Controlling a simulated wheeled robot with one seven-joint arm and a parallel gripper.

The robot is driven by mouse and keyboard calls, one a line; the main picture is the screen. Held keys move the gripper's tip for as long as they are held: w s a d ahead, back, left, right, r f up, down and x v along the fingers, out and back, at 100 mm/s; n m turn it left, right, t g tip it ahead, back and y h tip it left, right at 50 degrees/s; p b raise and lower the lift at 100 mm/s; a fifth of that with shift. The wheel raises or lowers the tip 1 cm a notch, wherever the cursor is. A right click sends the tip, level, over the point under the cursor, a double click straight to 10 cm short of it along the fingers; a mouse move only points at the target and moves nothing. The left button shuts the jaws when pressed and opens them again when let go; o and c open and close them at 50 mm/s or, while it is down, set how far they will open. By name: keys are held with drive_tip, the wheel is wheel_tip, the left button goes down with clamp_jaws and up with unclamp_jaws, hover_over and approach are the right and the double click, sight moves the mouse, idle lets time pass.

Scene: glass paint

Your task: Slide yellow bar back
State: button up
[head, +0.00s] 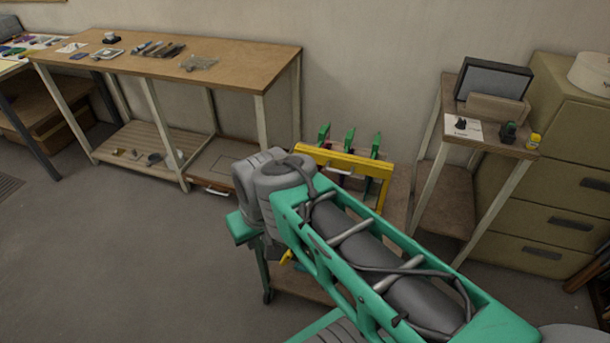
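The yellow bar (345,161) runs across a low stand against the back wall, right of the middle of the head view. It has a pale handle (340,171) on its front and a yellow upright at its right end. My green and grey arm covers much of the stand in front of the bar and hides its lower left part. A small yellow piece (286,257) shows at the left of the arm; I cannot tell whether it joins the bar. My gripper cannot be made out.
Several upright green-topped parts (349,138) stand behind the bar. A wooden workbench (240,62) with tools is at the left. A small side table (500,150) with a dark screen and a tan cabinet (560,180) are at the right. The floor (130,260) at front left is clear.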

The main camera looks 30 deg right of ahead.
sight(340, 173)
drive_tip(key=w+d+f+m+t+y+b, duration=0.1)
drive_tip(key=w+d+f+m+t+b, duration=0.5)
drive_tip(key=w+d+f+m+b, duration=0.6)
drive_tip(key=s+d+f+m+t+h+b, duration=0.15)
drive_tip(key=d+m+t+b, duration=0.35)
drive_tip(key=d, duration=0.7)
drive_tip(key=d+m+t+h+b, duration=0.2)
drive_tip(key=d+m+b, duration=0.2)
drive_tip(key=d+b, duration=0.5)
drive_tip(key=shift+y, duration=0.25)
drive_tip(key=w+d, duration=0.1)
drive_tip(key=w, duration=0.3)
drive_tip(key=w+d, duration=0.1)
drive_tip(key=w, duration=0.1)
drive_tip(key=shift+w+d+f+p, duration=0.2)
drive_tip(key=shift+w+d+p, duration=0.1)
drive_tip(key=shift+w+d, duration=0.05)
clamp_jaws()
